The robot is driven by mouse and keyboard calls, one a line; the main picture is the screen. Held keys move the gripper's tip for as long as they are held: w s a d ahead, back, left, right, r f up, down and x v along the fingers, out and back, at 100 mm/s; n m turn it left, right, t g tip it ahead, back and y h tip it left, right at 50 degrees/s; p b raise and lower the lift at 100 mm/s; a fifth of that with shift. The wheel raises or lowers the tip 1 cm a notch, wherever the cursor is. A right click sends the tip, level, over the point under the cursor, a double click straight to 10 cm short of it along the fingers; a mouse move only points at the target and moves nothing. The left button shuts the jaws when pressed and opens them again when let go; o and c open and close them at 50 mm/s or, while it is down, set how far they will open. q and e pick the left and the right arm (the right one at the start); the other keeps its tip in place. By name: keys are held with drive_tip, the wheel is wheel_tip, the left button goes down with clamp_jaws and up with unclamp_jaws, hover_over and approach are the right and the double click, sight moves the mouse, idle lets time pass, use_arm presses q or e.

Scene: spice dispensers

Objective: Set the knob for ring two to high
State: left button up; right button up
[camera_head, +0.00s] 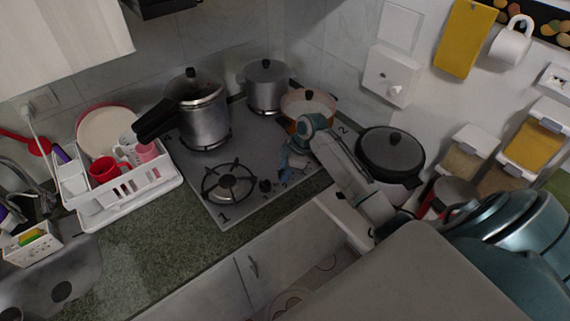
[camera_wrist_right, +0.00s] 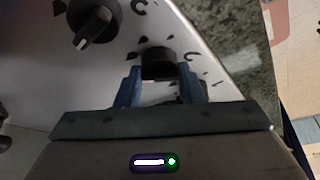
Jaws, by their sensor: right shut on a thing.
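The grey hob (camera_head: 210,185) has a "1" near its front left corner and a "2" near its right side. My right gripper (camera_head: 290,165) reaches down to the knob area at the hob's front right. In the right wrist view, its blue fingers (camera_wrist_right: 160,88) stand on both sides of a black knob (camera_wrist_right: 157,64) and are shut on it. I cannot read which ring this knob serves, nor its setting. Another black knob (camera_wrist_right: 95,22) with a raised grip is beside it, apart from the fingers. One knob (camera_head: 265,186) shows left of the gripper in the head view. My left gripper is out of view.
A pressure cooker (camera_head: 203,115), a steel pot (camera_head: 266,88) and an orange-rimmed pan (camera_head: 306,105) stand on the hob's back part. A lidded black pan (camera_head: 391,153) is right of my right arm. A dish rack (camera_head: 120,190) stands left. The front left burner (camera_head: 229,183) is bare.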

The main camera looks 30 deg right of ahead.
drive_tip(key=shift+r+m+t+h+p, duration=0.1)
drive_tip(key=shift+m+t+h+p, duration=0.3)
drive_tip(key=shift+m+p, duration=0.8)
drive_tip(key=shift+m, duration=0.3)
drive_tip(key=o, duration=1)
drive_tip(key=shift+b, duration=0.3)
drive_tip(key=shift+s+d+r, duration=0.1)
drive_tip(key=shift+r, duration=0.1)
drive_tip(key=b+v, duration=0.3)
drive_tip(key=v, duration=0.7)
drive_tip(key=shift+b, duration=0.35)
drive_tip(key=shift+s, duration=0.1)
